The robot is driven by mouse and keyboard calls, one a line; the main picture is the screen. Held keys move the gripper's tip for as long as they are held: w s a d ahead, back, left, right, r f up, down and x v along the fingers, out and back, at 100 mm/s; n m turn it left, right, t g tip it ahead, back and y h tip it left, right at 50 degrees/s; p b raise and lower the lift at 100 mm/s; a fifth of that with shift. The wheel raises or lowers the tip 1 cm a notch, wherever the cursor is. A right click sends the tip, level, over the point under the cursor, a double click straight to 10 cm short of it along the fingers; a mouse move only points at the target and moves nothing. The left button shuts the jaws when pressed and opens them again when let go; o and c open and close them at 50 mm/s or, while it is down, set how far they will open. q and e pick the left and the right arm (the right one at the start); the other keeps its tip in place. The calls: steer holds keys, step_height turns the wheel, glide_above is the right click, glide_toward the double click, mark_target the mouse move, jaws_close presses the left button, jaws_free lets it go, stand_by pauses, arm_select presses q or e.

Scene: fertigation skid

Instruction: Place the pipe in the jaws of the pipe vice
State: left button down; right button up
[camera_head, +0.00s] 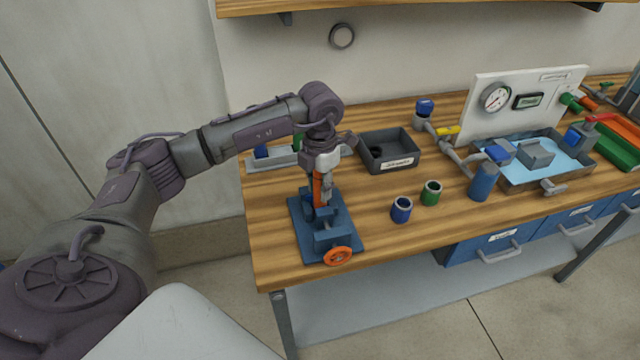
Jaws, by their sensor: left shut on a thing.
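The blue pipe vice (328,238) with an orange handwheel stands at the near left part of the wooden bench. An orange pipe (317,188) stands roughly upright at the back jaw of the vice. My left gripper (323,182) points down over the vice and is shut on the pipe. The gripper and the jaw hide part of the pipe, and I cannot tell whether its lower end is between the jaws. My right gripper is not in view.
A blue fitting (402,209) and a green fitting (431,192) stand right of the vice. A dark tray (415,155) is behind them. A water basin (515,182) and a white gauge panel (470,115) are at the right. Bare wood lies between the vice and the fittings.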

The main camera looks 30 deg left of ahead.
arm_select(q)
steer(key=shift+f, duration=0.25)
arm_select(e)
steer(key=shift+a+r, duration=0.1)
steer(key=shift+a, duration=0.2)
arm_select(q)
steer(key=shift+f, duration=0.1)
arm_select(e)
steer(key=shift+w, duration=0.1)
arm_select(q)
steer(key=shift+f, duration=0.15)
steer(key=c, duration=0.8)
jaws_free()
steer(key=shift+c, duration=0.2)
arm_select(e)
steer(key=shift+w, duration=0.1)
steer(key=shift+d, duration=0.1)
